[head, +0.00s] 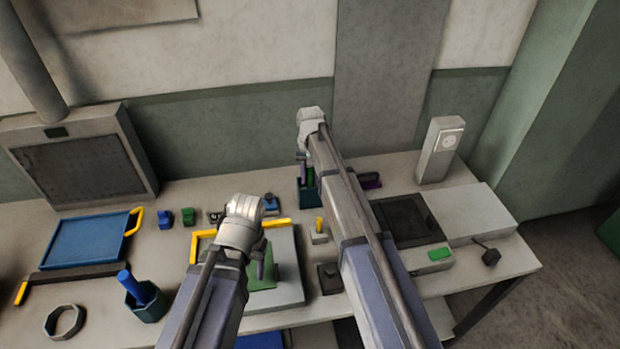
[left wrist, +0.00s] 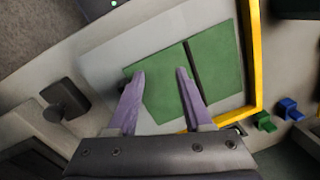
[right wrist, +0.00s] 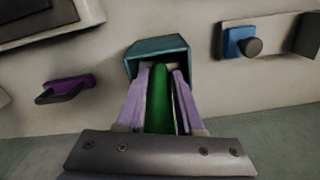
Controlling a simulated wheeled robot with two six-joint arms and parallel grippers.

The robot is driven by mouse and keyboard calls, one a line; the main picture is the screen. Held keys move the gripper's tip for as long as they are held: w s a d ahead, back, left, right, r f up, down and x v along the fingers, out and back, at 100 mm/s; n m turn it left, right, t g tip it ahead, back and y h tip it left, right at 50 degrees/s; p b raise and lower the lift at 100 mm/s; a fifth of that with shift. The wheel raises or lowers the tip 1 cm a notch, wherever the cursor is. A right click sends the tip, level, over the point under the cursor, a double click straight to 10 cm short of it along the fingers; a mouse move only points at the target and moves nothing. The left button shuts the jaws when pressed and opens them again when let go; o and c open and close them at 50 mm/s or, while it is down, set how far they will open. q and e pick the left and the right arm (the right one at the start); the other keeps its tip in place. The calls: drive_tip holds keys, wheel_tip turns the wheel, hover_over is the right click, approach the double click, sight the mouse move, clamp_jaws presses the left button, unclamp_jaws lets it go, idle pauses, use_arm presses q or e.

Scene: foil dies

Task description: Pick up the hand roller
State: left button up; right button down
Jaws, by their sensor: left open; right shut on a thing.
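A green handle (right wrist: 158,100) stands between the fingers of my right gripper (right wrist: 163,70), which is shut on it. The handle is at the teal holder (right wrist: 157,48), with its far end hidden there; in the head view the holder (head: 308,196) is by the back of the table. I cannot tell whether this is the hand roller, as no roller head shows. A blue handle (head: 124,279) leans in another teal holder (head: 148,307) at front left. My left gripper (left wrist: 160,73) is open and empty above green sheets (left wrist: 218,70) on a pale board (left wrist: 112,62).
A yellow square (head: 198,235) edges the board. A blue tray (head: 85,243) and a ring (head: 65,322) lie left. A purple item (right wrist: 68,87) and a blue block with a dark knob (right wrist: 240,42) flank the right gripper's holder. A dark knobbed block (left wrist: 65,100) sits beside the board.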

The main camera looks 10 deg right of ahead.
sight(310, 178)
use_arm(q)
drive_tip(key=shift+r, duration=0.1)
use_arm(e)
drive_tip(key=shift+r, duration=0.1)
use_arm(q)
wheel_tip(310, 178, up, 18)
drive_tip(key=p, duration=1.8)
use_arm(e)
wheel_tip(310, 178, up, 18)
drive_tip(key=shift+f, duration=0.2)
